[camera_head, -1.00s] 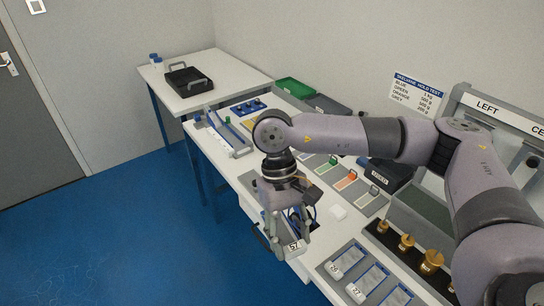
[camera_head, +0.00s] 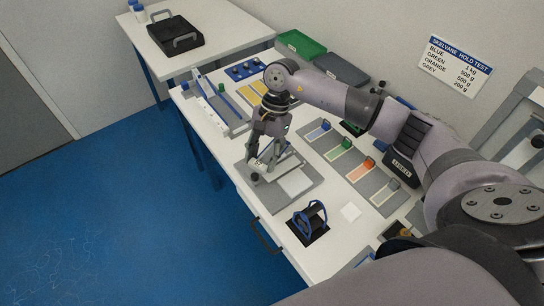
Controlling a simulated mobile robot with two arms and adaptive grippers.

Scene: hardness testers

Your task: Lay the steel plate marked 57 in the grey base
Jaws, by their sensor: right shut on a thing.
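My right gripper (camera_head: 266,160) points down over the left part of the grey base (camera_head: 308,193) on the white table. It is shut on the steel plate, whose small white tag (camera_head: 260,163) shows at the fingers. The number is too small to read now, but it read 57 in the earlier frame. The plate is mostly hidden by the fingers, and I cannot tell whether it touches the base. The base has a dark knob at its left and a pale rectangular area at its right. My left gripper is not in view.
A black stand with blue loops (camera_head: 310,218) is just in front of the base. Green, orange and grey tagged slots (camera_head: 358,168) lie to the right. A blue rack (camera_head: 246,70) and a long grey fixture (camera_head: 222,108) are behind.

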